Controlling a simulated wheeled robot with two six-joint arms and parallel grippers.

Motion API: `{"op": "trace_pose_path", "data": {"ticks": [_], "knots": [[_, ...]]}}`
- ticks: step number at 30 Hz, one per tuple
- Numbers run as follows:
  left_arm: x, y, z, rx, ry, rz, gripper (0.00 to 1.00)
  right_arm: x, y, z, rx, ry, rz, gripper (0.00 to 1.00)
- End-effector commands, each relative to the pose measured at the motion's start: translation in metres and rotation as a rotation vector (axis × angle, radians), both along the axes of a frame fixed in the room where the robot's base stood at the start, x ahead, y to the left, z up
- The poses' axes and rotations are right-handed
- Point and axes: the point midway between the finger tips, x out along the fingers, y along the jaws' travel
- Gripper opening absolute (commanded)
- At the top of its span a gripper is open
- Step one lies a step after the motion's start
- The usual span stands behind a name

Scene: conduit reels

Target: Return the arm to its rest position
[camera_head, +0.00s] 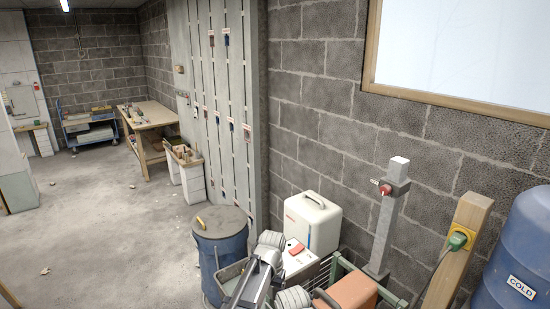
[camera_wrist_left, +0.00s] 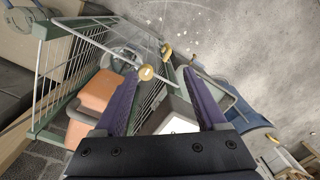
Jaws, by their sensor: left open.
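My left arm (camera_head: 262,262) shows at the bottom centre of the head view, grey and jointed, above the cart and beside the blue bin. Its fingertips are hard to make out there. In the left wrist view my left gripper (camera_wrist_left: 162,76) has two purple fingers standing well apart, with nothing gripped between them. Beyond the fingers lie a green-framed wire cart (camera_wrist_left: 42,122), an orange box (camera_wrist_left: 97,92) and a white case (camera_wrist_left: 172,116). My right gripper is in neither view.
A lidded blue bin (camera_head: 221,250) stands left of the arm. A white cool box (camera_head: 312,222), a grey post (camera_head: 388,215), a wooden post (camera_head: 455,250) and a blue COLD barrel (camera_head: 520,250) stand along the wall at right. The floor (camera_head: 105,230) at left is largely clear.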

Motion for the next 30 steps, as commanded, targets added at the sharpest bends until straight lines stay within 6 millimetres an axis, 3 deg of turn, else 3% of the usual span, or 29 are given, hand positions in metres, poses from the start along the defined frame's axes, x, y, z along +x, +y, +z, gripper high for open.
{"op": "trace_pose_path", "data": {"ticks": [1,3,6,10,15,30], "knots": [[-0.052,0.010,-0.022,0.010,0.002,-0.007,0.74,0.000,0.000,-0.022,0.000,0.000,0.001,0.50],[-0.093,0.018,-0.034,0.022,0.004,-0.014,0.74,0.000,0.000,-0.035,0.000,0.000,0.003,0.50],[-0.139,0.028,-0.048,0.035,0.007,-0.021,0.74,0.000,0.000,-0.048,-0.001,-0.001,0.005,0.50],[-0.176,0.038,-0.058,0.048,0.008,-0.028,0.74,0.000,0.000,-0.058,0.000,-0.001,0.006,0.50],[-0.193,0.042,-0.061,0.055,0.011,-0.031,0.74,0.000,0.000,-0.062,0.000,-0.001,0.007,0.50],[-0.192,0.041,-0.060,0.055,0.012,-0.030,0.74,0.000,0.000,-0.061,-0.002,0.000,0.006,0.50]]}}
